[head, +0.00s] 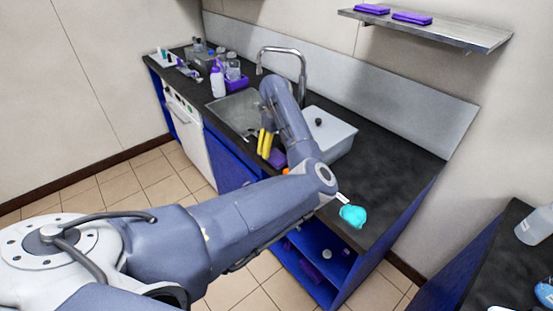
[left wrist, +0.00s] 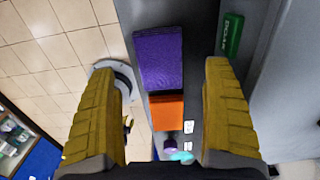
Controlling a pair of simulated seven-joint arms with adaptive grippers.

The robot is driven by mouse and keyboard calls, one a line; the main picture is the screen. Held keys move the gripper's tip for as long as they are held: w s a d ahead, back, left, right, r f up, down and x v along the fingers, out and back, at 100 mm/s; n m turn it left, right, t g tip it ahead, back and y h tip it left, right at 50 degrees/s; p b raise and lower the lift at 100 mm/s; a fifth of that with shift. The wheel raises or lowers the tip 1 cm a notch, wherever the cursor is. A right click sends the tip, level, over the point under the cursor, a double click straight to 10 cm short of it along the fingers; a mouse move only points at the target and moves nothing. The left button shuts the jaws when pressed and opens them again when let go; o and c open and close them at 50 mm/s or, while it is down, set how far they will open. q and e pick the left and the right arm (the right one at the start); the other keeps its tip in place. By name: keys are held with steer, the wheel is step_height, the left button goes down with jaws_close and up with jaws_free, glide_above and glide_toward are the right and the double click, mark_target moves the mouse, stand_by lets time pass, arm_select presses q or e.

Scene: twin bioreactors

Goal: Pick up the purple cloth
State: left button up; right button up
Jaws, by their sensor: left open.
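The purple cloth (left wrist: 158,58) is a flat rectangle on the dark counter, close to its front edge in the left wrist view. It also shows in the head view (head: 277,158), partly hidden by my arm. My left gripper (head: 266,143) has yellow fingers and is open in front of the sink. In the left wrist view the open fingers (left wrist: 160,72) frame the cloth, one on each side, with nothing gripped. The gap between the fingertips and the cloth is hard to judge. My right gripper is not in view.
An orange block (left wrist: 167,112) lies right beside the cloth. A green packet (left wrist: 232,35) lies to its right. Two flat purple pieces (head: 412,18) lie on the wall shelf (head: 440,32).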

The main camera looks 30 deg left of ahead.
mark_target(277, 156)
arm_select(q)
steer(key=shift+d+f, duration=0.1)
steer(key=shift+f, duration=2.3)
steer(key=shift+c, duration=0.2)
steer(key=c, duration=1)
